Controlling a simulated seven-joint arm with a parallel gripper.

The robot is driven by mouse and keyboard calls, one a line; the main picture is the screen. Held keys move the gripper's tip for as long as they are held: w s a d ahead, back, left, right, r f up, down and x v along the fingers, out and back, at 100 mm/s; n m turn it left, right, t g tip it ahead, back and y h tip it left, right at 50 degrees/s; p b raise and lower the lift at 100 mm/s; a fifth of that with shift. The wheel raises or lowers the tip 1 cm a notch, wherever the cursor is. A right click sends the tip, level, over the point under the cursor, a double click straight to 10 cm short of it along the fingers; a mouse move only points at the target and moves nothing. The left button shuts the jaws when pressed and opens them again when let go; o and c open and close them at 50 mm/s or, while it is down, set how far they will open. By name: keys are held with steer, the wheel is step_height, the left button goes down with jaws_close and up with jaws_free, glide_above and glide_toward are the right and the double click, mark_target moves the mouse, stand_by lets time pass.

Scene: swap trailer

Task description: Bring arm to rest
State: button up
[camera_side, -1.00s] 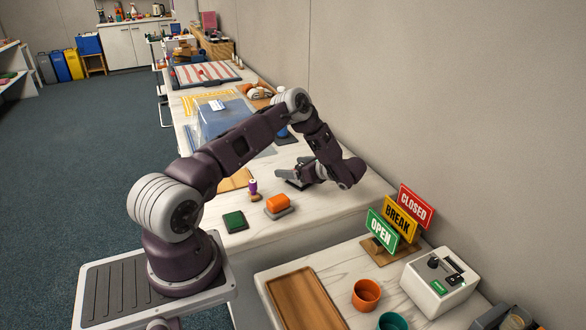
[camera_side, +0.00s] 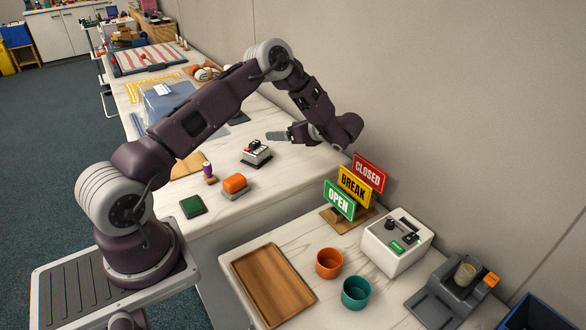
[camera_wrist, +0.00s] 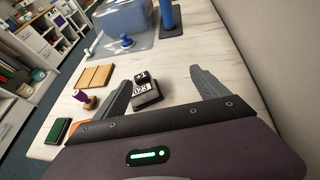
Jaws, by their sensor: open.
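My gripper (camera_side: 279,136) is open and empty. In the side view it hangs above the white table, just beyond and to the right of a small black-and-white numbered device (camera_side: 257,154). In the wrist view the two fingers of my gripper (camera_wrist: 163,77) are spread wide apart. The numbered device (camera_wrist: 146,92) stands on the table below and between them, apart from both; the digits "023" can be read on it. My arm is bent, with its elbow high and its forearm sloping down to the right.
An orange block (camera_side: 235,183), a green pad (camera_side: 192,206) and a purple-topped stamp (camera_side: 208,172) lie left of the device. The OPEN, BREAK and CLOSED signs (camera_side: 354,187) stand on the nearer table. A wooden tray (camera_side: 238,270) and two cups are there. The wall (camera_side: 430,90) borders the right.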

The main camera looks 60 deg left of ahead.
steer(key=w+d+r+m+t, duration=0.4)
steer(key=w+r+m+t, duration=0.5)
steer(key=r, duration=0.4)
steer(key=w+d+r+m+t+h, duration=0.45)
steer(key=d+r+m, duration=0.35)
steer(key=r+m, duration=0.25)
steer(key=s+d+r+m+t+h, duration=0.1)
steer(key=s+d+r+m+h, duration=0.25)
steer(key=d+m, duration=0.35)
steer(key=s+d+r+m+t+h, duration=0.1)
steer(key=s+d+r+m+h, duration=0.25)
steer(key=d+m, duration=0.25)
steer(key=s+d+f+m+g+h, duration=0.1)
steer(key=s+d+m, duration=0.3)
steer(key=s+m, duration=0.25)
steer(key=s+d+m+g+h, duration=0.25)
steer(key=s+m, duration=0.25)
steer(key=s, duration=0.3)
steer(key=s+f+m+g, duration=0.1)
steer(key=s+f+m, duration=0.2)
steer(key=s, duration=0.4)
steer(key=s+a+f+m+g+y, duration=0.1)
steer(key=s+f+m, duration=0.2)
steer(key=s, duration=0.5)
steer(key=s+f+m+g+y, duration=0.1)
steer(key=s+f+m+g, duration=0.1)
steer(key=s+m, duration=0.3)
steer(key=shift+s+a+f+m, duration=0.25)
steer(key=shift+s+f, duration=0.5)
steer(key=shift+s, duration=0.5)
